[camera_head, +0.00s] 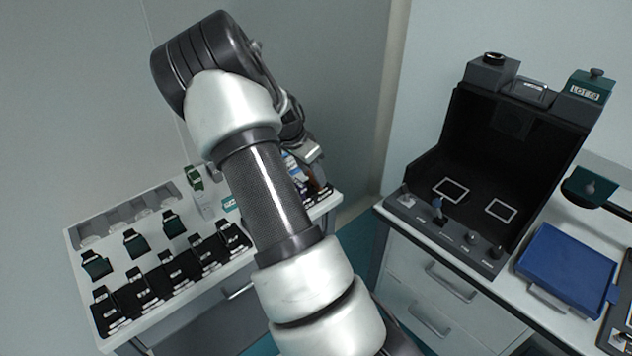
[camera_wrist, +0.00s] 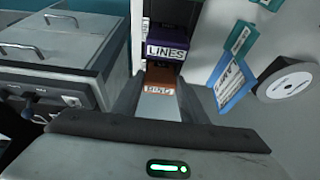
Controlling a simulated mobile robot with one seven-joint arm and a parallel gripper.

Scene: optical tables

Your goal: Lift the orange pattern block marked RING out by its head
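The orange pattern block (camera_wrist: 159,75) shows at the middle of the wrist view. It has a pale label that is small and hard to read. My gripper (camera_wrist: 160,92) reaches towards it, with the two fingers apart on either side of the block's near end. I see no clear contact between fingers and block.
A purple block marked LINES (camera_wrist: 166,48) stands just beyond the orange one. Blue and teal tags (camera_wrist: 232,80) and a white disc (camera_wrist: 287,82) are on the right. Several black holders (camera_head: 170,268) fill the left table's front.

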